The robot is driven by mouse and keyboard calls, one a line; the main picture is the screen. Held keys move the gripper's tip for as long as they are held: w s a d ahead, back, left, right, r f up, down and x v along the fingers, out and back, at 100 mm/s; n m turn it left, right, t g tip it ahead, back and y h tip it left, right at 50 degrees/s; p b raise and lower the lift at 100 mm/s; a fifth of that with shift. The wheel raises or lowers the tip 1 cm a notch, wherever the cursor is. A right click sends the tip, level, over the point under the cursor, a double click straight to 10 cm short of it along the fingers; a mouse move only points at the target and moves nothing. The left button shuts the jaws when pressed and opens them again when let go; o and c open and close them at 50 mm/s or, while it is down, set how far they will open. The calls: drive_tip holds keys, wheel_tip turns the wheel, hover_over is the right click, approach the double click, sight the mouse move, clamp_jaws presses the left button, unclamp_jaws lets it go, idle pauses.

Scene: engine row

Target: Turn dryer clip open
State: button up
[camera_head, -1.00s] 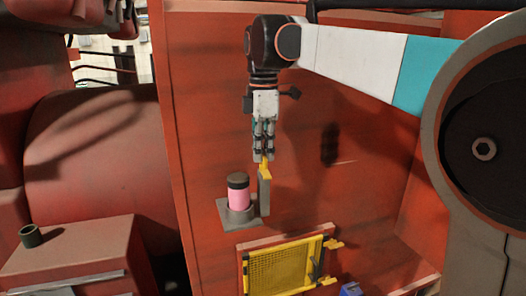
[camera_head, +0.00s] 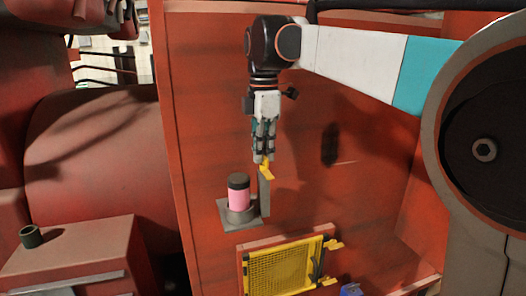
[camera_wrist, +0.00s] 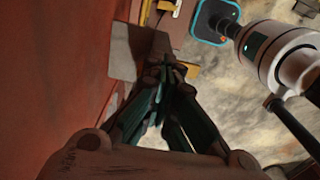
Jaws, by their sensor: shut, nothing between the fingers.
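The dryer (camera_head: 238,193) is a pink cylinder with a dark cap, upright on a grey bracket fixed to the red wall. The yellow clip (camera_head: 267,173) sits at the top of a grey upright plate (camera_head: 264,194) just right of the dryer. My gripper (camera_head: 264,159) points down with its fingers together, directly above the clip and at its upper end; I cannot tell whether they touch. In the wrist view my fingertips (camera_wrist: 166,72) meet, and they partly hide what lies below them. No held thing shows between them.
A yellow mesh panel (camera_head: 283,270) with yellow tabs on its right is on the wall below. A small blue part (camera_head: 351,289) lies at the bottom. A red box (camera_head: 75,257) with a dark cup (camera_head: 31,236) stands at left. The wall right of the clip is mostly bare.

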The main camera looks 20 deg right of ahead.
drive_tip(key=shift+o, duration=0.9)
wheel_tip(320, 180, up, 9)
drive_tip(key=shift+f, duration=0.2)
drive_tip(key=o, duration=0.9)
drive_tip(key=shift+w+r, duration=0.7)
drive_tip(key=shift+r, duration=0.3)
drive_tip(key=s+f+m+t, duration=0.4)
drive_tip(key=s+f+m, duration=0.5)
drive_tip(key=s+f, duration=0.45)
drive_tip(key=s+f+m+t, duration=0.3)
drive_tip(key=s+f+m, duration=0.7)
drive_tip(key=f, duration=0.6)
wheel_tip(320, 180, down, 35)
drive_tip(key=s+b, duration=0.1)
drive_tip(key=b, duration=3.3)
drive_tip(key=shift+a+n+b, duration=0.25)
drive_tip(key=shift+n+b, duration=0.05)
drive_tip(key=shift+n, duration=0.1)
